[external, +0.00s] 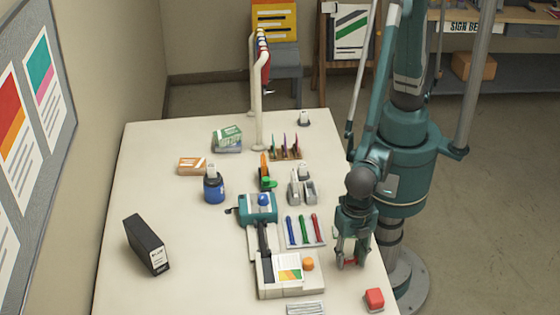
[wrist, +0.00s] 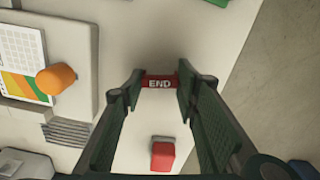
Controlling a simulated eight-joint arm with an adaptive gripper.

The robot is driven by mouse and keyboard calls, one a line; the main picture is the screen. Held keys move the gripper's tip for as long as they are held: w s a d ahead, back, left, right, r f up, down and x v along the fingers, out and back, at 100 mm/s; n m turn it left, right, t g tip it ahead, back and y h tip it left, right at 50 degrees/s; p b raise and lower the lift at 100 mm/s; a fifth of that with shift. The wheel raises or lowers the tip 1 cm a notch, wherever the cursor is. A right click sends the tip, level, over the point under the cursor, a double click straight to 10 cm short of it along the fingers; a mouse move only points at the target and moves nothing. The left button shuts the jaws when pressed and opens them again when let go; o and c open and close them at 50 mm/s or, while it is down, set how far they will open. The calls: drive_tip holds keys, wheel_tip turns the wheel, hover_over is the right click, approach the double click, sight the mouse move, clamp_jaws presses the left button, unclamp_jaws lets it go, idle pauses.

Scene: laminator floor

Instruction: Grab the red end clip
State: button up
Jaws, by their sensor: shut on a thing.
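The red end clip (wrist: 160,83), with "END" printed in white, lies between the fingertips of my gripper (wrist: 160,88) in the wrist view. My gripper is shut on it, with a finger against each end. In the external view, my gripper (external: 350,254) is low at the right edge of the white table, and a little red of the clip (external: 350,262) shows between the fingers. I cannot tell whether the clip still touches the table.
A red block (external: 374,299) stands near the table's front right corner. A laminator-like device (external: 290,274) with an orange knob (external: 308,264) is to the left. Blue, green and red sticks (external: 304,229) lie in a tray behind it.

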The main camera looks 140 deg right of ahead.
sight(350, 258)
wheel_tip(350, 258, up, 10)
drive_tip(key=p, duration=0.1)
idle(0.9)
idle(0.6)
